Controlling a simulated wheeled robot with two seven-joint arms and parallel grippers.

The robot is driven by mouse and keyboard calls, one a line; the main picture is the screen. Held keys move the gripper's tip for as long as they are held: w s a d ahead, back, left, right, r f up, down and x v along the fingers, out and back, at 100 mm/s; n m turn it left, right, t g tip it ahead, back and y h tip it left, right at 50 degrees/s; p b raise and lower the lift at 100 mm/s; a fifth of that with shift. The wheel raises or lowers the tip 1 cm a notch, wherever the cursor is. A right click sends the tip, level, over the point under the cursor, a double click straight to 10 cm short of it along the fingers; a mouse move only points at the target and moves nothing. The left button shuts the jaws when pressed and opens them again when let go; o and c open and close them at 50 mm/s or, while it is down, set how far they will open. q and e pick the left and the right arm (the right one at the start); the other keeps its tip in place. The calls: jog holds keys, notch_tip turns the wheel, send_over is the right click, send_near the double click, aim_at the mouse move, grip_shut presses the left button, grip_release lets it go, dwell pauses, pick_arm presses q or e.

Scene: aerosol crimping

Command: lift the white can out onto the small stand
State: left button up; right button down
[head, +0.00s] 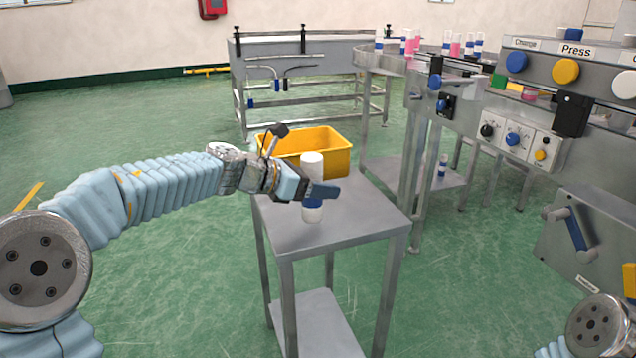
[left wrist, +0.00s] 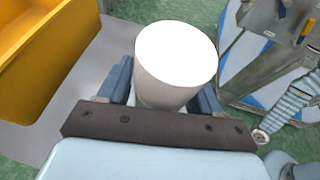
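The white can (head: 312,212) is upright over the top of the small metal stand (head: 365,212). Its base looks at or very near the stand top; I cannot tell if it touches. My left gripper (head: 314,191) has its blue fingers around the can's middle, hiding that part. In the left wrist view the can's white top (left wrist: 177,55) sits between the two fingers, which appear to press on its sides. My right gripper is out of the picture; only part of my right arm shows at the lower right.
A yellow bin (head: 337,160) is at the back of the stand. The press machine with knobs (head: 512,139) is on the right. A conveyor (head: 380,62) carries several white, pink and blue cans behind. The front part of the stand top is clear.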

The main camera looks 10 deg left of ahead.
pick_arm(q)
jog(key=shift+o, duration=1.2)
jog(key=shift+a, duration=0.1)
jog(key=v, duration=1.3)
jog(key=shift+s+a+r+b, duration=0.2)
jog(key=shift+a+b, duration=0.05)
jog(key=shift+b, duration=0.05)
